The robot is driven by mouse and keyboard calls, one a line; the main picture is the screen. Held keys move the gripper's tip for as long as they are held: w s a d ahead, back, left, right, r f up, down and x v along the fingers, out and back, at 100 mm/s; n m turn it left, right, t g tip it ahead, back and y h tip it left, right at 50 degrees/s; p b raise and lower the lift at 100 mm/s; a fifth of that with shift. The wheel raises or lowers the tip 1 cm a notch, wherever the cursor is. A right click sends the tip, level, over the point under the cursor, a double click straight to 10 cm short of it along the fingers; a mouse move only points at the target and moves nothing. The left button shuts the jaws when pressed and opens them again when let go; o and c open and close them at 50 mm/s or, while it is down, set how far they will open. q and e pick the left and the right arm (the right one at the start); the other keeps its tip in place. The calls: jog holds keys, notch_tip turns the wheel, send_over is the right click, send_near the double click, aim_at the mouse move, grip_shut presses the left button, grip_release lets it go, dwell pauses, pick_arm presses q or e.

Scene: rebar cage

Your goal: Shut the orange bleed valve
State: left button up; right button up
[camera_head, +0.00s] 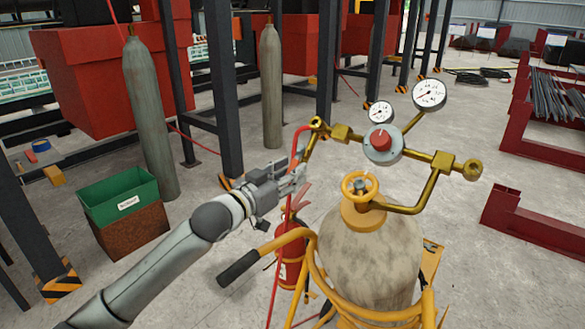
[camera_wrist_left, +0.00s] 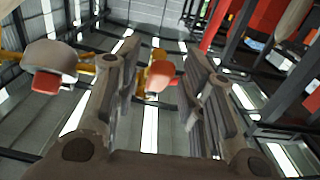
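A gas cylinder (camera_head: 368,250) stands upright on a yellow trolley, with an orange-yellow handwheel (camera_head: 347,182) on its top. Above it is a brass manifold with a round regulator (camera_head: 382,157) bearing a red knob. At the manifold's left end a small orange-yellow fitting (camera_head: 317,124) meets a red hose; I cannot tell surely which part is the bleed valve. My left gripper (camera_head: 299,174) is left of the handwheel and below that fitting. The left wrist view shows its fingers (camera_wrist_left: 163,95) apart and empty, with an orange-and-red part (camera_wrist_left: 160,74) beyond the gap. My right gripper is out of view.
Two pressure gauges (camera_head: 429,94) (camera_head: 380,112) rise above the manifold. A red extinguisher (camera_head: 290,259) and the trolley's black-gripped handle (camera_head: 240,267) lie below my left gripper. A green-and-brown bin (camera_head: 127,212) and grey cylinders (camera_head: 150,115) stand left.

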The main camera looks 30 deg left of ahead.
pick_arm(q)
jog(key=shift+w+d, duration=0.1)
jog(key=shift+w, duration=0.65)
grip_shut()
